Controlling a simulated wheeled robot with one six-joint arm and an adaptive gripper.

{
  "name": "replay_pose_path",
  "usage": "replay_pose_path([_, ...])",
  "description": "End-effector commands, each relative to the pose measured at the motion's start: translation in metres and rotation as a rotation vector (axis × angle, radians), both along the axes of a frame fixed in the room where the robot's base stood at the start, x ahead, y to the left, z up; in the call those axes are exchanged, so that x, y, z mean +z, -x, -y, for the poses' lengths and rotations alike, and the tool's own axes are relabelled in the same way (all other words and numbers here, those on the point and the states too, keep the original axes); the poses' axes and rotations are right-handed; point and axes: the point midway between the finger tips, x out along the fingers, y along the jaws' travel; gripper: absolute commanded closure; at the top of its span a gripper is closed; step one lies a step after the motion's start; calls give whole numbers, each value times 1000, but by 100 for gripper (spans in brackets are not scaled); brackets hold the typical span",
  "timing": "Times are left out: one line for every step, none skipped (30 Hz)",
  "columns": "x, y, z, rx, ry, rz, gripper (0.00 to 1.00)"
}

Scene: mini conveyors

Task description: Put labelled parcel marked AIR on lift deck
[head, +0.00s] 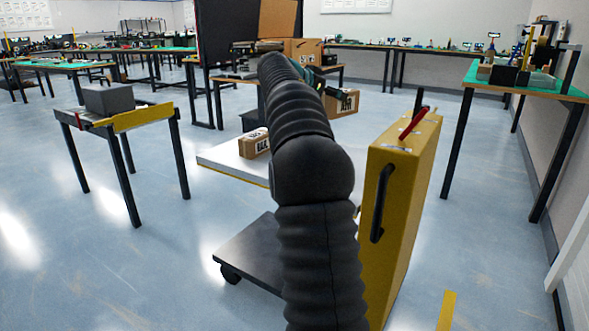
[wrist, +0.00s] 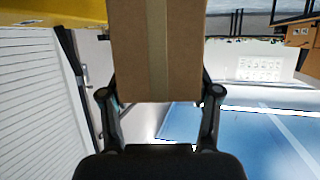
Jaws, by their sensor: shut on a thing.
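A brown cardboard parcel (wrist: 157,50) with a tape strip fills the upper middle of the wrist view. My gripper (wrist: 160,92) is shut on it, one finger at each side. In the head view the held parcel (head: 341,103) shows beyond my arm, with a black-and-white label whose word I cannot read surely. It is in the air, above and right of the white lift deck (head: 222,160). Another labelled parcel (head: 255,142) sits on the deck, left of my arm. My arm hides the middle of the deck and most of the gripper in the head view.
The lift's tall yellow column (head: 395,200) with a black handle and red lever stands right of my arm. A small conveyor (head: 135,117) with a grey box is at left. Cardboard boxes (head: 303,50) stand behind. A green-topped bench (head: 535,85) is at right. Floor at left is clear.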

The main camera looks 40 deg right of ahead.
Motion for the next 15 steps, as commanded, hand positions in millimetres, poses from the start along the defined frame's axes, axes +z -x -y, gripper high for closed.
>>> replay_pose_path([-28,9,4,-30,0,-3,86])
replay_pose_path([-38,13,5,-46,1,-3,86])
replay_pose_path([-49,19,7,-66,1,-1,86])
replay_pose_path([-56,22,8,-79,1,0,86])
replay_pose_path([-62,25,9,-89,2,0,86])
replay_pose_path([-69,28,9,-100,2,0,86])
replay_pose_path([-73,30,10,-107,2,2,86])
replay_pose_path([-76,32,10,-111,1,2,86])
replay_pose_path([-79,32,10,-116,1,2,86])
replay_pose_path([-81,32,9,-118,1,2,86])
replay_pose_path([-83,30,8,-119,1,3,86])
replay_pose_path([-86,26,6,-119,1,2,86])
replay_pose_path([-89,22,4,-118,1,2,86])
replay_pose_path([-91,17,2,-116,1,2,86])
replay_pose_path([-96,10,-2,-116,1,1,86])
